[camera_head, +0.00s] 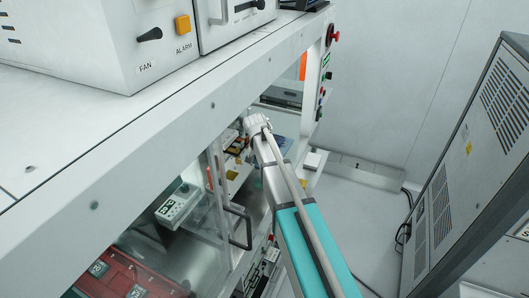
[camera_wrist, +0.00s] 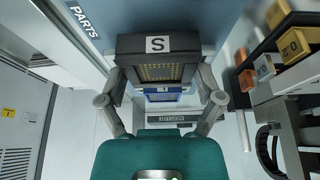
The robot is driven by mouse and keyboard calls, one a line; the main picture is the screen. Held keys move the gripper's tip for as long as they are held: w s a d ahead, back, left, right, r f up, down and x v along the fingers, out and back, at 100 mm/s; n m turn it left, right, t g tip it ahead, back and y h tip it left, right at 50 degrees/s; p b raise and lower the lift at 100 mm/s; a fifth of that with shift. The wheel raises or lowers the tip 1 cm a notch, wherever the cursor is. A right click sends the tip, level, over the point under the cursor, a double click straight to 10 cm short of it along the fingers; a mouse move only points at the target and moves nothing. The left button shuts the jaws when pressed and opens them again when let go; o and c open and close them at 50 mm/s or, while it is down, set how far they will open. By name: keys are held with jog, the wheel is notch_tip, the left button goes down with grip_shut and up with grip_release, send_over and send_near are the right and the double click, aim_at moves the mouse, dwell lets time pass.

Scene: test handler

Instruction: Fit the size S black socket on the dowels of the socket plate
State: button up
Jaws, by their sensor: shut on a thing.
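The black socket (camera_wrist: 158,44) marked S shows at the upper middle of the wrist view, with a grid of gold-coloured contacts on its face. My gripper (camera_wrist: 163,78) is shut on it, one finger at each side. A blue part (camera_wrist: 163,96) shows just below the socket in that view; I cannot tell whether the two touch. In the head view my arm reaches into the machine's opening, and the gripper's end and the socket cannot be made out there. I cannot identify the socket plate or its dowels in either view.
A PARTS label (camera_wrist: 84,22) is at upper left. In the head view, a clear door with a black handle (camera_head: 238,228) and a red tray (camera_head: 125,275) lie left of my arm.

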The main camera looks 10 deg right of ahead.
jog(key=shift+f+b, duration=0.3)
jog(key=shift+f, duration=0.15)
dwell(0.4)
jog(key=o, duration=1)
jog(key=shift+r, duration=0.1)
notch_tip(320, 180, up, 8)
jog(key=p, duration=0.8)
jog(key=shift+r+p, duration=0.2)
jog(key=shift+p, duration=0.1)
